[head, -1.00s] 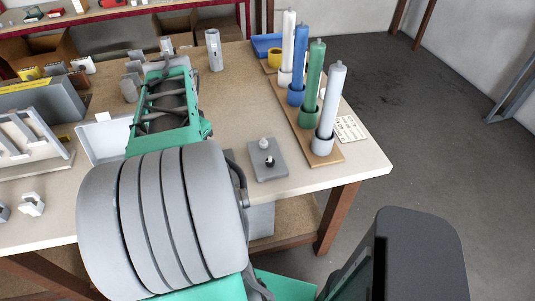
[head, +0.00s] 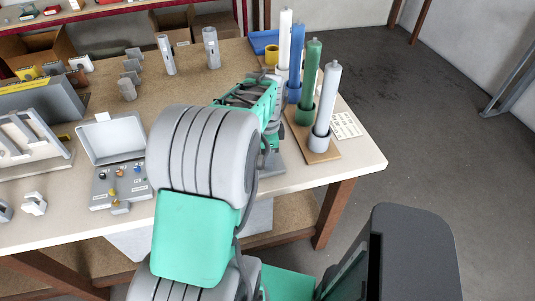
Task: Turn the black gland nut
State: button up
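I cannot clearly make out the black gland nut now. A grey plate (head: 272,166) lies near the right front of the bench, mostly covered by my arm; the small black piece on it is hidden. My arm reaches over the bench, and its far end comes down at this plate. My gripper's fingers are hidden or too small to make out, so I cannot tell whether they are open or touching anything.
An open grey box (head: 120,186) with small coloured parts sits left of my arm. White, blue, green (head: 311,75) and light grey (head: 327,105) tubes stand upright close to my arm's right. A printed card (head: 346,125) lies beside them. The right front bench corner is clear.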

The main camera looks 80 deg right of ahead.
jog(key=shift+c, duration=0.5)
grip_shut()
